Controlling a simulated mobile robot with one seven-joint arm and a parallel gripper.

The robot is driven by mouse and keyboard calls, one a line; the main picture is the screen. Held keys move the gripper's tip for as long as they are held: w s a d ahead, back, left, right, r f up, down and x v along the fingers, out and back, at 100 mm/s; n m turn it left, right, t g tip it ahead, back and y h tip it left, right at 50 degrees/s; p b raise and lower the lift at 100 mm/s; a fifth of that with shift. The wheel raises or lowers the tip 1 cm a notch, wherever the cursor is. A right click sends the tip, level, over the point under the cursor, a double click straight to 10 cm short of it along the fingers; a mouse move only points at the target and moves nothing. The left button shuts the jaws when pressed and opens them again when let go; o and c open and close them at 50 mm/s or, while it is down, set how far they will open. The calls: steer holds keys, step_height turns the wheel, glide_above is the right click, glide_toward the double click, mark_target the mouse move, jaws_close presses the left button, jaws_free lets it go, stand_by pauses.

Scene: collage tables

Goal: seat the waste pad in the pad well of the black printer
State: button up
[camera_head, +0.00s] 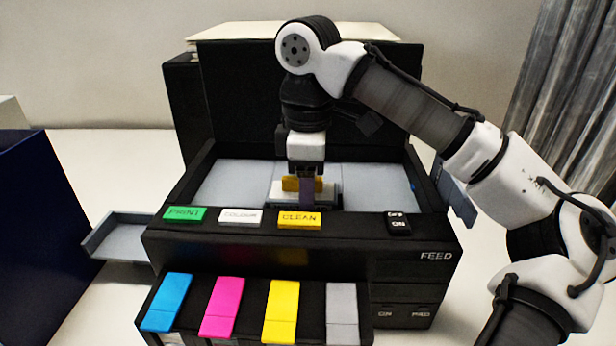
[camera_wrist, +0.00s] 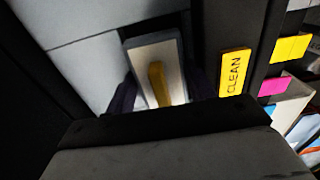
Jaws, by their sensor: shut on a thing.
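The black printer (camera_head: 300,262) stands open in the head view, with a grey deck inside. The waste pad (camera_head: 275,190) is a pale block with a yellow grip on top, low over the deck behind the CLEAN button. My gripper (camera_head: 304,186) reaches straight down from above and is shut on the pad. In the wrist view, the pad (camera_wrist: 142,58) shows a white top with a grey edge, its yellow grip running lengthwise, and dark fingers on both sides. The pad well is mostly hidden by the pad and fingers, so I cannot tell whether the pad sits in it.
The green PRINT (camera_head: 185,214), white COLOUR (camera_head: 239,216) and yellow CLEAN (camera_head: 300,220) buttons line the front rim. Below are blue, magenta, yellow and grey cartridges (camera_head: 343,304). A raised black lid stands behind. A grey tray (camera_head: 125,240) juts out left, beside a dark blue box (camera_head: 38,220).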

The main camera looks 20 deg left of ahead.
steer(key=shift+f, duration=0.2)
steer(key=o, duration=1.1)
step_height(320, 180, up, 14)
steer(key=shift+w+f+p, duration=0.1)
steer(key=shift+p, duration=0.6)
